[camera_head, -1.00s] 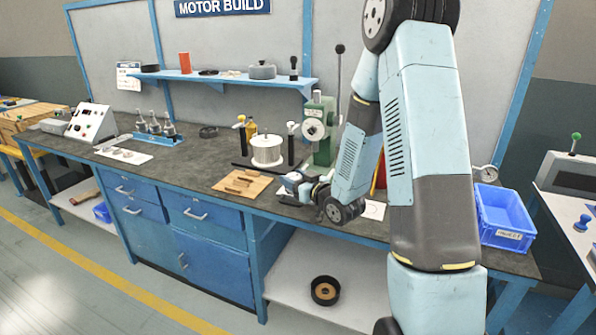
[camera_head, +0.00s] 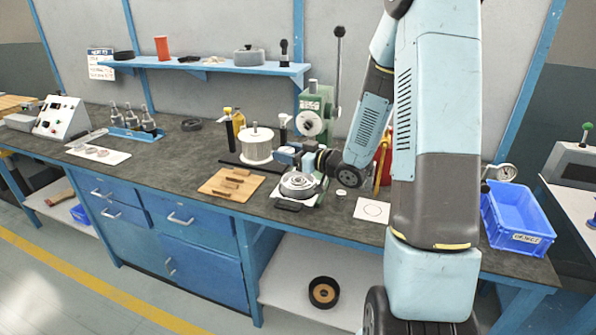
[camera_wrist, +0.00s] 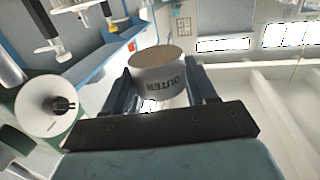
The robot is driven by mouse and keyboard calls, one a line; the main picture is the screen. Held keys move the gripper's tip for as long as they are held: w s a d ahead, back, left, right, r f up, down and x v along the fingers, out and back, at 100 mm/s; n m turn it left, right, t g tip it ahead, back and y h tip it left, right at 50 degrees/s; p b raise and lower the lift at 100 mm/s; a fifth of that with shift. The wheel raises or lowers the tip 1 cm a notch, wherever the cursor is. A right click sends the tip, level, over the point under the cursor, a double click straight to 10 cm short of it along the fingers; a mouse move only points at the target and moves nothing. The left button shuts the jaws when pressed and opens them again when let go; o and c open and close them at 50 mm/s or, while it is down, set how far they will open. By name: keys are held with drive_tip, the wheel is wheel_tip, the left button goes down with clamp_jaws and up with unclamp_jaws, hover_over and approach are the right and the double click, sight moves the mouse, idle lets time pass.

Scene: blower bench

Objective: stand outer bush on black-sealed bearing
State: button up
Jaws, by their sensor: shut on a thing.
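The outer bush (camera_wrist: 158,75) is a pale grey cylinder with a tan top and "OUTER" on its side. My gripper (camera_wrist: 163,88) is shut on it in the wrist view, one finger on each side. In the head view my gripper (camera_head: 289,155) is above and behind a round grey metal part (camera_head: 300,185) on a white plate near the bench's front edge. The bush cannot be made out there. I cannot clearly identify the black-sealed bearing; small pale rings (camera_head: 97,151) lie on a white sheet at the left, their seal colours too small to tell.
A wooden block board (camera_head: 218,186) lies left of the round part. A white drum on a black stand (camera_head: 258,146) and a green press (camera_head: 312,120) stand behind. A white card with a circle (camera_head: 371,210) and blue bin (camera_head: 518,222) are to the right.

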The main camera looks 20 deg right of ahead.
drive_tip(key=w+d+f, duration=0.1)
drive_tip(key=f, duration=0.1)
drive_tip(key=w+d+f, duration=0.3)
drive_tip(key=f, duration=0.1)
drive_tip(key=shift+w+d+f, duration=0.15)
drive_tip(key=shift+w+f, duration=0.15)
drive_tip(key=shift+w, duration=0.05)
drive_tip(key=shift+f, duration=1.55)
drive_tip(key=shift+f, duration=0.4)
drive_tip(key=o, duration=1.2)
